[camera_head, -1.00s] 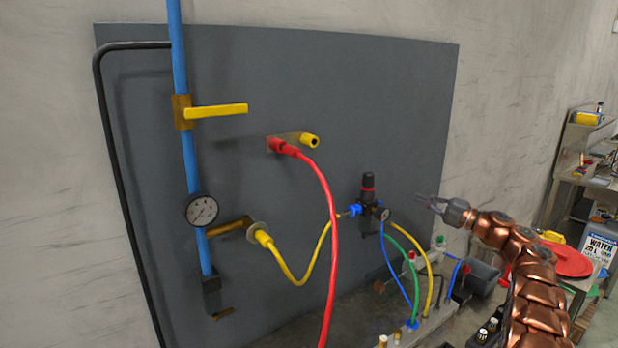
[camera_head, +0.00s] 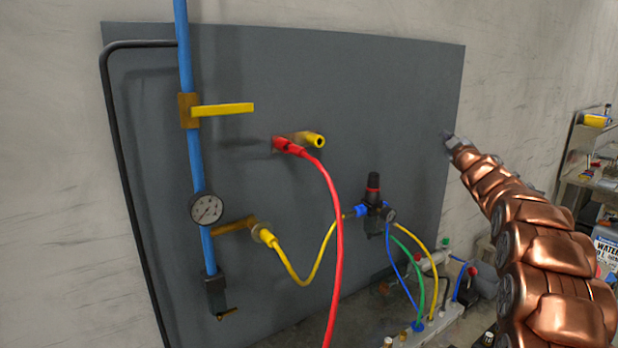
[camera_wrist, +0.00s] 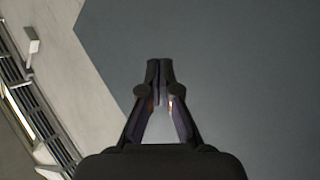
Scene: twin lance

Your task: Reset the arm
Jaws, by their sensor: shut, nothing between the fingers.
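My gripper (camera_head: 450,139) is at the end of my copper-coloured arm, in front of the right edge of the grey wall panel (camera_head: 360,110). In the wrist view my gripper (camera_wrist: 160,68) has its fingertips together with nothing between them. It is apart from the hoses and fittings. The grey panel (camera_wrist: 240,60) fills much of the wrist view.
A red hose (camera_head: 335,220) and a yellow hose (camera_head: 300,280) hang on the panel. A blue pipe (camera_head: 191,160) with a yellow lever (camera_head: 225,109) and gauge (camera_head: 206,209) stands left. A regulator (camera_head: 373,205) is lower centre. A cluttered shelf (camera_head: 592,150) is at right.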

